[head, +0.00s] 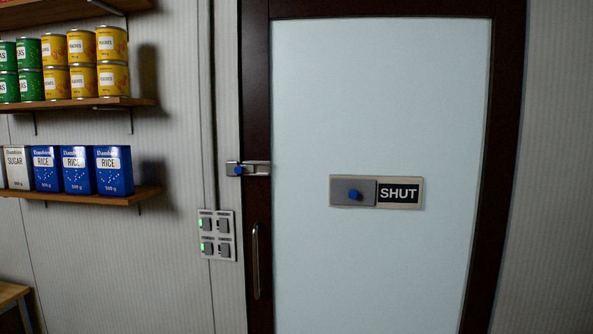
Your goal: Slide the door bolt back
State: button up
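The door bolt (248,169) is a small grey metal piece with a blue knob (238,170) at its left end. It lies across the left edge of the door frame, above the handle. The door (385,270) has a dark brown frame and a pale frosted panel, and it looks closed. A vertical metal handle (256,261) is on its left stile. A sign plate (399,193) on the panel reads SHUT, with a grey slider (353,193) and blue knob on its left half. My gripper is not in view.
A switch panel (217,235) with several switches, some lit green, is on the wall below and left of the bolt. Shelves (145,195) with cans and blue rice boxes (113,170) stick out on the left. A wooden surface (12,295) shows at lower left.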

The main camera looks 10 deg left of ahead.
aim_at(240, 169)
jog(key=i+j, duration=0.15)
jog(key=j, duration=0.25)
jog(key=i+j+u, duration=0.1)
jog(key=j, duration=0.3)
jog(key=i+j+u, duration=0.1)
jog(key=j, duration=0.25)
jog(key=i+j, duration=0.3)
jog(key=j+u, duration=0.05)
jog(key=j, duration=0.05)
